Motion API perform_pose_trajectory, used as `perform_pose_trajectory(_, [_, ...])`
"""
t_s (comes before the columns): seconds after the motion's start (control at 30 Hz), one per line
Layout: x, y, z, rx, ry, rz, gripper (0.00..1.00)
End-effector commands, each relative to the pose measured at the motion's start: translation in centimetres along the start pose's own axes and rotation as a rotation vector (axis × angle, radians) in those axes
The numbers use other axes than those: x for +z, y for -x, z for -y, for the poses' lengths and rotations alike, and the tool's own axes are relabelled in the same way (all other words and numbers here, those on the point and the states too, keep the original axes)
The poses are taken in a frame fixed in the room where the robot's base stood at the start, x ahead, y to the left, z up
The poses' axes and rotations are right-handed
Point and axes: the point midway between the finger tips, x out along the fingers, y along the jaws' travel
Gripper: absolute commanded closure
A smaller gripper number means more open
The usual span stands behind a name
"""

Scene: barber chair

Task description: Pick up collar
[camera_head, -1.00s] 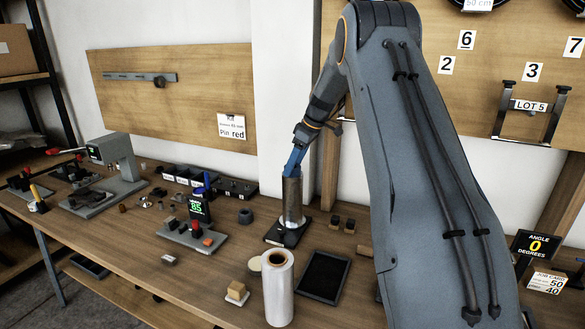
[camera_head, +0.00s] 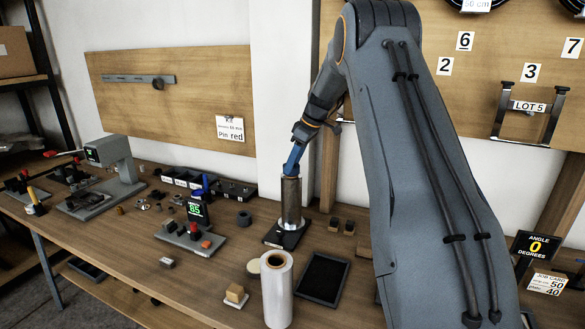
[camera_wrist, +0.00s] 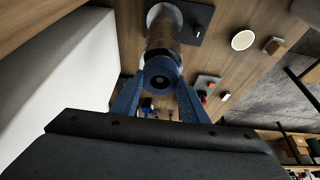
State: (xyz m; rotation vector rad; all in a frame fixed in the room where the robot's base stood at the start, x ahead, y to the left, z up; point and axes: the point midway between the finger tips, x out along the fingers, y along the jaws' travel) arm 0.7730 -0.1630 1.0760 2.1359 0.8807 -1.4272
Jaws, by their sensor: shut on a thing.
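A tall metal post (camera_head: 291,200) stands upright on a dark square base (camera_head: 286,234) on the workbench. My gripper (camera_head: 291,172) is at the top of this post, with its blue fingers pointing down. In the wrist view, a round, ring-like collar (camera_wrist: 161,77) with a dark centre sits at the near end of the post, between my two blue fingertips. My gripper is shut on it. The collar is in line with the post, and I cannot tell whether it is clear of the post. In the head view, my fingers mostly hide the collar.
A white roll (camera_head: 277,290) and a black tray (camera_head: 323,278) stand in front of the post. A device with a green display (camera_head: 197,212) is to the left, and a dark ring (camera_head: 244,219) lies between. Small blocks (camera_head: 341,225) are on the right. A board wall is behind.

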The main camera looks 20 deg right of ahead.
Motion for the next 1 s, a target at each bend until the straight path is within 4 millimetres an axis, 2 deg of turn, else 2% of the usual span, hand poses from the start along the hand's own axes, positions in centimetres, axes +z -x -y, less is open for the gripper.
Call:
perform_pose_trajectory(0.2, [-1.0, 2.3, 0.0, 0.003, 0.002, -0.001, 0.82])
perform_pose_trajectory(0.57, [-1.0, 2.2, 6.0, 0.001, 0.001, -0.001, 0.82])
perform_pose_trajectory(0.8, [-1.0, 2.1, 11.6, 0.001, 0.003, -0.001, 0.82])
perform_pose_trajectory(1.0, [-0.9, 2.1, 15.4, 0.001, 0.002, 0.000, 0.82])
